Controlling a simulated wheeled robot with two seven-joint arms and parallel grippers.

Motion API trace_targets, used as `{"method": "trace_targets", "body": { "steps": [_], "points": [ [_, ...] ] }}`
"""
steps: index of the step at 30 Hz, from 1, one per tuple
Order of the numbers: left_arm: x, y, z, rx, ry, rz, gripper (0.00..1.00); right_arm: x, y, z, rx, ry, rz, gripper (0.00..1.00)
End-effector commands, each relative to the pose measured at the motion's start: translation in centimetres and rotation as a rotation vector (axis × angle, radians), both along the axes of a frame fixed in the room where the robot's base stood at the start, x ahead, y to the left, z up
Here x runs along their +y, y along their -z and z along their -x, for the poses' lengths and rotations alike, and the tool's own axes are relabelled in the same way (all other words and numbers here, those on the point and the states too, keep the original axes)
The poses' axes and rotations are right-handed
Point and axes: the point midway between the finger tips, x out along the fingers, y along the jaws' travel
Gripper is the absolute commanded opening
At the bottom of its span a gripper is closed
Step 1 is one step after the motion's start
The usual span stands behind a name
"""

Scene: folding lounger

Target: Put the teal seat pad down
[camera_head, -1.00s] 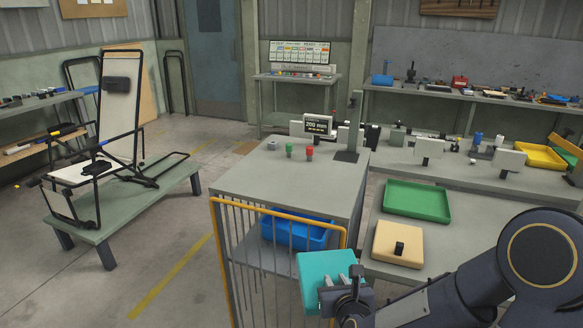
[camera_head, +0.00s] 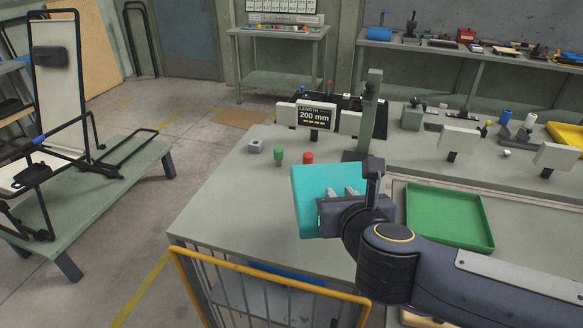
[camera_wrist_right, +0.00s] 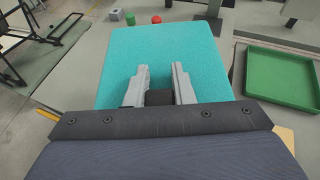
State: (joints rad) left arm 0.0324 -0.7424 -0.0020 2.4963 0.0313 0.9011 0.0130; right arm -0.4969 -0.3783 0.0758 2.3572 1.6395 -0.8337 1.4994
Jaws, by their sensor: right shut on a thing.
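The teal seat pad (camera_head: 312,204) is in my right gripper (camera_head: 341,194), in front of the grey table top in the head view. In the right wrist view the teal pad (camera_wrist_right: 165,50) lies beyond the fingers, and my right gripper (camera_wrist_right: 160,82) is shut on a small dark block on the pad's face. The pad looks tilted in the head view and held above the table; the exact gap cannot be told. My left gripper is not in view.
The grey table (camera_head: 225,215) has free room at its left. Green (camera_head: 279,156) and red (camera_head: 308,157) knobs, a grey nut (camera_head: 255,146) and a length display (camera_head: 316,115) stand behind the pad. A green tray (camera_head: 448,216) is at right, the lounger (camera_head: 65,110) at left.

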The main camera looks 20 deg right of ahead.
Motion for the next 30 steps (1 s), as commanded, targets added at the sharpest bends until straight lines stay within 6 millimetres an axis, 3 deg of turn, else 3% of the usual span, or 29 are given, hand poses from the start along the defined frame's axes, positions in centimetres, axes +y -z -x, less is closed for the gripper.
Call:
{"method": "trace_targets", "body": {
  "steps": [5,14,18,30],
  "points": [
    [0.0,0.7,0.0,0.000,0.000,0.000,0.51,1.4,1.0,-1.4,0.005,-0.011,0.005,0.00],
    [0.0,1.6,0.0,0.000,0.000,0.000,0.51,5.8,4.2,-7.3,0.005,-0.011,0.006,0.00],
    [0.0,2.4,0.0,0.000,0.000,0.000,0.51,7.0,7.1,-9.0,0.005,-0.008,0.005,0.00],
    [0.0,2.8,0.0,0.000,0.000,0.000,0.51,8.4,11.0,-11.1,0.003,-0.006,0.004,0.00]
  ]
}}
